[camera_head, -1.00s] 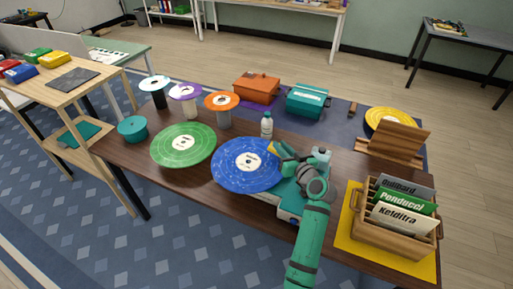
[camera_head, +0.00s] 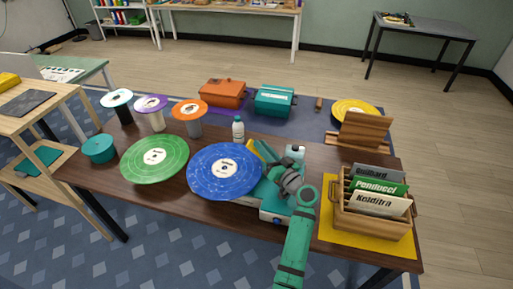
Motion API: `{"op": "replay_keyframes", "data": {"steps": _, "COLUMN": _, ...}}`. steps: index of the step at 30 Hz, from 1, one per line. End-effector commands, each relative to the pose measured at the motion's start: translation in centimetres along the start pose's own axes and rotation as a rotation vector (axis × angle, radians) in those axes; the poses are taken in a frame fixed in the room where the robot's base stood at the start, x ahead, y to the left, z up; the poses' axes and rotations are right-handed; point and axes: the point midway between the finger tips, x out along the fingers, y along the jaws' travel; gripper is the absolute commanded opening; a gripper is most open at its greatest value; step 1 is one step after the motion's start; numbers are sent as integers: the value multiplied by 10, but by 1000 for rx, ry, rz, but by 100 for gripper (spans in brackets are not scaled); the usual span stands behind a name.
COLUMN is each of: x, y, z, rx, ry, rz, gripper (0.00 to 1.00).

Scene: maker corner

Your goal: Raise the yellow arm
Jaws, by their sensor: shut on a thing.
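The yellow arm (camera_head: 252,147) is a small yellow piece beside the right edge of the blue record (camera_head: 222,172). Its left end tilts up and most of it is hidden behind my gripper. The blue record lies on a teal record player (camera_head: 272,215), whose right side shows under my arm. My gripper (camera_head: 262,153) reaches over the player from the front right and is shut on the yellow arm. The fingertips are small here, so the exact contact is hard to see.
A white bottle (camera_head: 238,130) stands just behind the blue record. A green record (camera_head: 155,159) lies to the left. A wooden crate of records (camera_head: 370,222) stands close on the right. Orange (camera_head: 223,93) and teal (camera_head: 275,101) cases sit at the back.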

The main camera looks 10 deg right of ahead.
Motion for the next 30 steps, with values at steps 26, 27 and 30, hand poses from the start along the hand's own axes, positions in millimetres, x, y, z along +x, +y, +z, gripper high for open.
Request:
{"op": "replay_keyframes", "data": {"steps": 26, "x": -19, "y": 0, "z": 3, "rx": 2, "ry": -3, "rz": 1, "gripper": 34}}
{"op": "replay_keyframes", "data": {"steps": 27, "x": -26, "y": 0, "z": 3, "rx": 2, "ry": -3, "rz": 2, "gripper": 34}}
{"op": "replay_keyframes", "data": {"steps": 30, "x": -46, "y": 1, "z": 3, "rx": 3, "ry": -2, "rz": 3, "gripper": 34}}
